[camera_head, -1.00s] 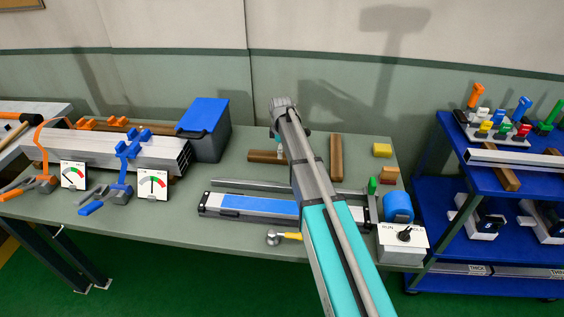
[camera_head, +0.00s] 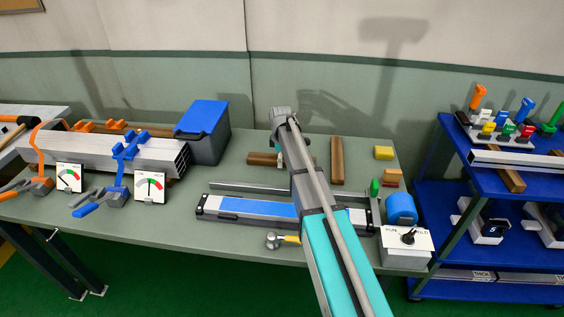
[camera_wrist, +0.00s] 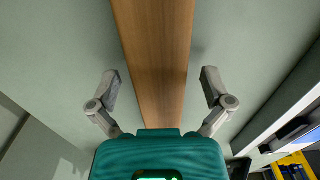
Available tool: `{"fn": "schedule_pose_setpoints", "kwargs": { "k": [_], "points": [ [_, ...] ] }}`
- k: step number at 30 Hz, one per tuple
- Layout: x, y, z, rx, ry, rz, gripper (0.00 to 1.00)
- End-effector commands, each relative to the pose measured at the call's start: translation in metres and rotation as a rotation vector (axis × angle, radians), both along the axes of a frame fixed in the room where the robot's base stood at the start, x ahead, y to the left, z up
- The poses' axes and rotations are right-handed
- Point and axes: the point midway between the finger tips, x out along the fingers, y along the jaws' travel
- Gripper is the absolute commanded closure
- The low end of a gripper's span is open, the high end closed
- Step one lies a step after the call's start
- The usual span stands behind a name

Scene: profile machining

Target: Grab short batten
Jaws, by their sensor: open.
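A brown wooden batten (camera_head: 262,159) lies crosswise at the back of the green-grey bench, partly hidden behind my arm. A second brown batten (camera_head: 337,160) lies to its right, pointing toward the wall. I cannot tell for sure which one is the short batten. In the wrist view a batten (camera_wrist: 158,45) runs from the top edge down between the fingers of my gripper (camera_wrist: 160,82). The gripper is open, one finger on each side of the wood with clear gaps. The batten's lower part is hidden by the gripper body. In the head view the fingers are mostly hidden.
A blue-lidded box (camera_head: 204,130) stands left of the crosswise batten. A blue-topped rail fixture (camera_head: 250,207) and a grey bar (camera_head: 235,187) lie in front. Yellow (camera_head: 383,153) and orange blocks sit at right. The bench around the right batten is clear.

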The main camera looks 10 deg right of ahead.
Motion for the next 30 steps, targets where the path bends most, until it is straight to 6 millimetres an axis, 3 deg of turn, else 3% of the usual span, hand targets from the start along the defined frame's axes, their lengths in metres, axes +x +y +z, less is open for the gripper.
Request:
{"fn": "schedule_pose_setpoints", "kwargs": {
  "k": [3,18,30],
  "points": [
    [0.0000,0.0001,0.0000,0.000,0.000,0.000,0.02],
    [-0.0001,0.0003,0.0000,0.000,0.000,0.000,0.92],
    [-0.0001,0.0007,0.0029,0.000,0.000,0.001,0.92]
  ]
}}
